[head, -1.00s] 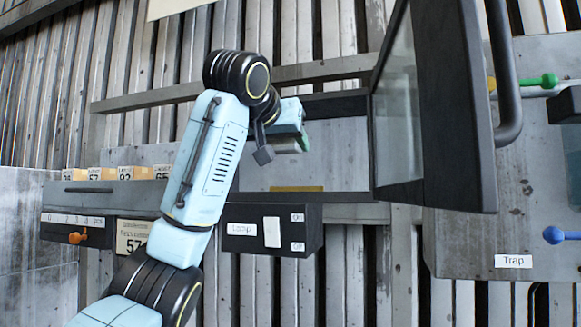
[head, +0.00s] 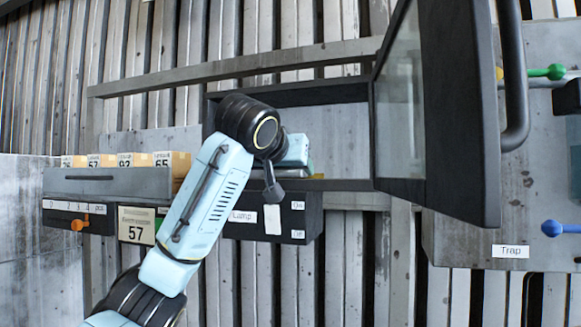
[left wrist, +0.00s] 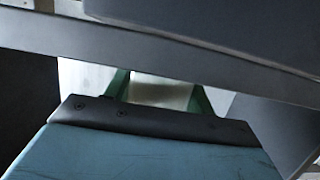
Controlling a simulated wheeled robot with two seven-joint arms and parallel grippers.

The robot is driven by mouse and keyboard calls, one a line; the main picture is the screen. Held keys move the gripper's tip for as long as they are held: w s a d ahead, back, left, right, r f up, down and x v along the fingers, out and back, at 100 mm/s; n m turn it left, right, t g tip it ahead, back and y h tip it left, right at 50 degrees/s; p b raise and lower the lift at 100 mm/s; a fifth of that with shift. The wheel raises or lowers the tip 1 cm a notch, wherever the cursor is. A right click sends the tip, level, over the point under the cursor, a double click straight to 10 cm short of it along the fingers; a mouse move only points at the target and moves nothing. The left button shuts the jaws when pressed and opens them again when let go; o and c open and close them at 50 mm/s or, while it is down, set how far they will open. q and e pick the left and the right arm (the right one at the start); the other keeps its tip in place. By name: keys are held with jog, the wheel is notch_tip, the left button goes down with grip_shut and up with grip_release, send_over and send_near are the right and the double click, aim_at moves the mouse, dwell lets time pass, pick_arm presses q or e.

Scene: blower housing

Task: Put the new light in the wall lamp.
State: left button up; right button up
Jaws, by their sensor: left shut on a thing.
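My left gripper (head: 298,152) is low inside an open black-framed housing (head: 345,92) on the wall, near its bottom edge. In the left wrist view its green fingers (left wrist: 160,92) are shut on a pale thing (left wrist: 162,90), mostly hidden by the gripper's body; I cannot tell its full shape. The housing's glazed door (head: 400,110) stands open on the right. Below is a black box (head: 272,220) labelled "Lamp", with a white switch plate and small labels. No separate new light shows clearly. My right gripper is not in view.
A grey tray (head: 110,181) with several numbered cardboard boxes (head: 170,162) is at the left. Under it are an orange knob (head: 78,225) and a "57" card (head: 136,225). The door's black handle (head: 515,90) and a "Trap" panel (head: 480,245) are at the right.

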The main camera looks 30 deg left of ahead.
pick_arm(q)
jog(key=shift+f, duration=0.25)
jog(key=o, duration=1)
jog(key=shift+r, duration=0.1)
jog(key=shift+r, duration=0.1)
jog(key=shift+s+r, duration=0.15)
jog(key=shift+s, duration=0.05)
jog(key=b+v, duration=0.4)
jog(key=v, duration=0.7)
jog(key=shift+s+d, duration=0.15)
jog(key=shift+s, duration=0.15)
